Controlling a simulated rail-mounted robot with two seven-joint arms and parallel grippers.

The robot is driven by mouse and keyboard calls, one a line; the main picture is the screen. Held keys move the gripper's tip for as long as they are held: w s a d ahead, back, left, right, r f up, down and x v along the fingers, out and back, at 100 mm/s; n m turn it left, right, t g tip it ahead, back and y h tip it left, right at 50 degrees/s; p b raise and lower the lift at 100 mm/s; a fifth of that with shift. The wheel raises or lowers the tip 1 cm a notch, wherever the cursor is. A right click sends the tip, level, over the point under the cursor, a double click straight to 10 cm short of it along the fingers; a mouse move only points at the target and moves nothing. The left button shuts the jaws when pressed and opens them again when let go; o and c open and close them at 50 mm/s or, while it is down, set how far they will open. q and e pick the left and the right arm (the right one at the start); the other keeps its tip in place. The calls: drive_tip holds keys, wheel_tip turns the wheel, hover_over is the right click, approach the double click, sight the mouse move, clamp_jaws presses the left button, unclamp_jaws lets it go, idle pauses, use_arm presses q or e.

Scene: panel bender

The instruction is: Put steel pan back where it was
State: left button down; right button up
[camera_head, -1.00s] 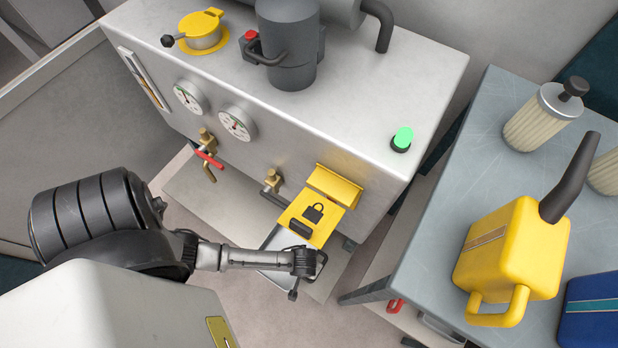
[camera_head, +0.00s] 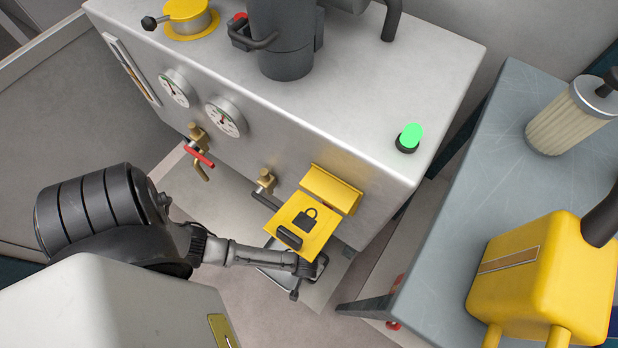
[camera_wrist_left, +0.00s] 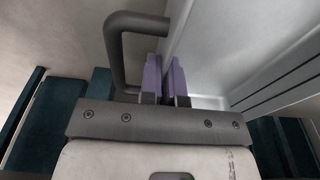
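The steel pan (camera_head: 273,250) is a shallow grey tray below the yellow flap (camera_head: 303,228) with a padlock sign, low on the machine's front. The flap and my arm hide much of it in the head view. My left gripper (camera_head: 306,268) is at the pan's near edge, partly under the flap. In the left wrist view, the purple finger pads (camera_wrist_left: 165,77) are closed on a thin edge of the pan (camera_wrist_left: 205,65). A grey bar handle (camera_wrist_left: 117,48) stands beside the fingers. My right gripper is not in view.
The grey machine (camera_head: 250,150) has brass valves (camera_head: 265,180) left of the flap and a green button (camera_head: 410,135) on top. A grey-blue table (camera_head: 440,230) stands at right with a yellow can (camera_head: 545,280). Floor shows between machine and table.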

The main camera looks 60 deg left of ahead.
use_arm(q)
wheel_tip(320, 180, down, 2)
drive_tip(key=shift+f+b, duration=0.15)
drive_tip(key=shift+b, duration=0.4)
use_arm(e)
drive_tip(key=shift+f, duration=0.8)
use_arm(q)
drive_tip(key=c, duration=1.8)
unclamp_jaws()
drive_tip(key=shift+f, duration=0.1)
drive_tip(key=o, duration=0.5)
drive_tip(key=shift+c, duration=0.2)
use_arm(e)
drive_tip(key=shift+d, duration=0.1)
use_arm(q)
drive_tip(key=r+p, duration=0.2)
drive_tip(key=r, duration=0.1)
drive_tip(key=r+p, duration=0.2)
drive_tip(key=r, duration=0.2)
drive_tip(key=s+r+p, duration=0.1)
drive_tip(key=r+p, duration=0.2)
drive_tip(key=shift+s+d+r, duration=0.1)
drive_tip(key=shift+d+r, duration=0.05)
drive_tip(key=shift+d, duration=0.15)
drive_tip(key=shift+s+d+r+p, duration=0.1)
drive_tip(key=shift+r+p, duration=0.35)
drive_tip(key=shift+r, duration=0.5)
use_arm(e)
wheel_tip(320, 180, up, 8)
